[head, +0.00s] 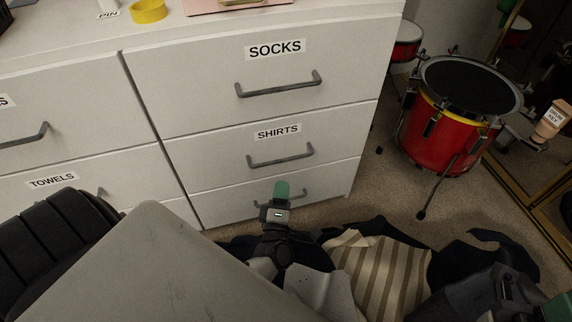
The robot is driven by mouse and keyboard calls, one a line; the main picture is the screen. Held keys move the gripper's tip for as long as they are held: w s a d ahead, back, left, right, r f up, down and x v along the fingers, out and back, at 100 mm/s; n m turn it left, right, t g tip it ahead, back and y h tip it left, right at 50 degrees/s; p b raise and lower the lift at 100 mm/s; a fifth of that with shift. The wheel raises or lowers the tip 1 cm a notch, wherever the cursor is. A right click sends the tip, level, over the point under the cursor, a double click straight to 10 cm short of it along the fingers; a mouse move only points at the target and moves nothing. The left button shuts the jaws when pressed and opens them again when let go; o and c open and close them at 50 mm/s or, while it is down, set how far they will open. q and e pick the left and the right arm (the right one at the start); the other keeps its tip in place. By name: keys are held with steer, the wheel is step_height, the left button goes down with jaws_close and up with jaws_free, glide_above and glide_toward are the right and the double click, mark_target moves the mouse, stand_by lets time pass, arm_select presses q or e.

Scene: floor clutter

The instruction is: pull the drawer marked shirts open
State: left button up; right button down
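The drawer marked SHIRTS (215,160) is the middle one in the right column of a white dresser. Its front looks flush with the drawers above and below, so it appears shut. Its grey bar handle (281,159) is in plain view below the label. My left gripper (281,190) has a green tip and shows just below that handle in the picture, in front of the bottom drawer's handle. It looks apart from the shirts handle, and I cannot tell its finger gap. My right gripper (556,305) is partly cut off at the bottom right corner.
The SOCKS drawer (200,85) is above and the TOWELS drawer (50,205) lies to the left. Dark and striped clothes (385,275) lie on the carpet before the dresser. A red drum (440,135) stands right of it, near a gold-framed mirror.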

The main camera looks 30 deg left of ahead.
mark_target(286, 160)
arm_select(q)
steer(key=b+x, duration=0.2)
steer(key=x, duration=0.8)
steer(key=shift+d, duration=0.1)
jaws_close()
steer(key=shift+f, duration=0.1)
